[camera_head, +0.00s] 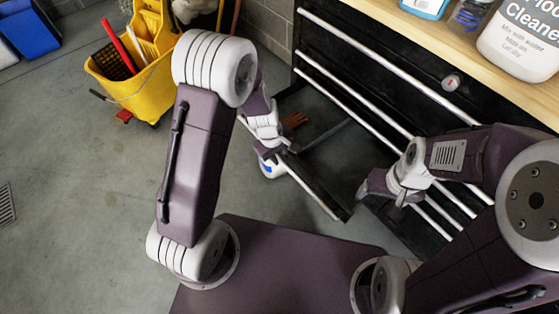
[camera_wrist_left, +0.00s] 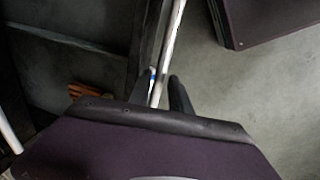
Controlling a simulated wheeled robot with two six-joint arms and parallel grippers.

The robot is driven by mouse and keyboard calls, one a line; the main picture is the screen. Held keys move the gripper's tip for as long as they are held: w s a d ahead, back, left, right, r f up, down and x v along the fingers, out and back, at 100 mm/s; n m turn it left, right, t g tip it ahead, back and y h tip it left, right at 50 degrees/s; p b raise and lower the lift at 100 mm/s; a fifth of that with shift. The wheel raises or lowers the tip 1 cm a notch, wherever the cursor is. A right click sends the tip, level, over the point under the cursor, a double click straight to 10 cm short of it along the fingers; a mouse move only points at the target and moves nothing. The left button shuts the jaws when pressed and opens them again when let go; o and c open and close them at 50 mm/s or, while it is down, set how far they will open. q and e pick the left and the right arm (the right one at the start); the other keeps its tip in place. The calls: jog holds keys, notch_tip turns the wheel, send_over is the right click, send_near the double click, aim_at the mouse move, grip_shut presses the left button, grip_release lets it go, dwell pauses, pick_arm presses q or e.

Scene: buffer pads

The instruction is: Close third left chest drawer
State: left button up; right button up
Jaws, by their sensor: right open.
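The chest (camera_head: 330,55) is black with long silver bar handles. One left drawer (camera_head: 335,165) is pulled well out; its silver handle (camera_head: 318,195) runs along the front edge. My left gripper (camera_head: 284,149) is at the far part of that handle. In the left wrist view the handle (camera_wrist_left: 173,45) passes between the two fingers of the left gripper (camera_wrist_left: 161,82), with a gap visible beside the bar. I cannot tell whether a finger touches it. My right gripper (camera_head: 372,190) is open and empty, close to the right side of the drawer.
A brown wooden item (camera_head: 294,120) lies in the drawer. A yellow mop bucket (camera_head: 135,90) stands at the back left. Bottles stand on the wooden top (camera_head: 440,40).

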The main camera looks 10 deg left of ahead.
pick_arm(q)
jog(key=shift+f, duration=0.4)
jog(key=shift+c, duration=0.3)
grip_shut()
jog(key=shift+r, duration=0.1)
dwell(0.8)
